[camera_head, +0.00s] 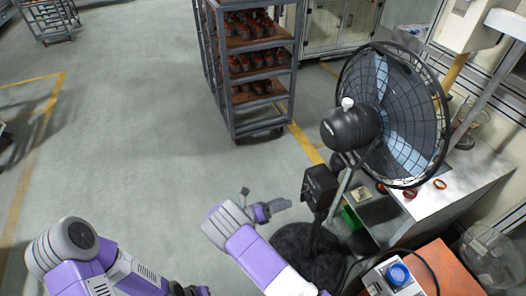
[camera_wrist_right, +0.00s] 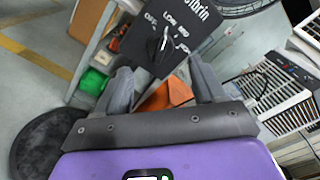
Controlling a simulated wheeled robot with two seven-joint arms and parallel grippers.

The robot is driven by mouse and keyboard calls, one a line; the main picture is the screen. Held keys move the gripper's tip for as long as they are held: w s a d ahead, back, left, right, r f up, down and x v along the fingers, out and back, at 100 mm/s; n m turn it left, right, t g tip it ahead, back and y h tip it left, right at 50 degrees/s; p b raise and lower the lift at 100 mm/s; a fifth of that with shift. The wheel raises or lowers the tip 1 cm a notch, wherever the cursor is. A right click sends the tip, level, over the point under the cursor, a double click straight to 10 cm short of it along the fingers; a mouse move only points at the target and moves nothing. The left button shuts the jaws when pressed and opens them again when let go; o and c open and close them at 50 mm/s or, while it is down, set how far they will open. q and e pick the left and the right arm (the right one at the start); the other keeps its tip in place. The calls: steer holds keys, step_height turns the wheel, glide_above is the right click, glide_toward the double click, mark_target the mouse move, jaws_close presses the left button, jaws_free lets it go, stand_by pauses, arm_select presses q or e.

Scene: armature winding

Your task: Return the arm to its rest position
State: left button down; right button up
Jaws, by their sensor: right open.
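My right arm comes in from the bottom in the head view, and its gripper (camera_head: 262,199) is in front of the fan's control box (camera_head: 319,186). In the right wrist view the two grey fingers of my right gripper (camera_wrist_right: 163,88) stand apart with nothing held between them. The fan's black control box with its knob (camera_wrist_right: 161,44) shows just beyond the fingers; I cannot tell the exact gap. My left arm (camera_head: 78,262) is bent at the lower left. Its far end (camera_head: 190,290) is at the bottom edge, and its fingers cannot be made out.
A large standing fan (camera_head: 395,115) is at the right, with a round black base (camera_head: 300,255) on the floor. A workbench (camera_head: 455,190) is beside it. An orange-topped stand (camera_head: 450,270) is at lower right. A shelf trolley (camera_head: 262,45) stands behind.

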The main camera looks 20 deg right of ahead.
steer(key=s+f+m+g+y, duration=0.6)
steer(key=s+f+m+y, duration=0.4)
steer(key=s+f, duration=0.6)
steer(key=s+a+m+y, duration=0.7)
steer(key=a+m+y, duration=0.2)
steer(key=shift+w+a+r+m+t+y, duration=0.15)
steer(key=shift+a+r+m+t+y, duration=0.6)
steer(key=shift+m, duration=1.4)
steer(key=shift+w+a+r+m+t+y, duration=0.35)
steer(key=shift+r+m+t, duration=0.55)
steer(key=shift+m, duration=1.2)
steer(key=shift+a+r+m+t+y, duration=0.6)
steer(key=shift+m+t, duration=0.45)
steer(key=shift+m, duration=1.1)
steer(key=shift+a, duration=0.1)
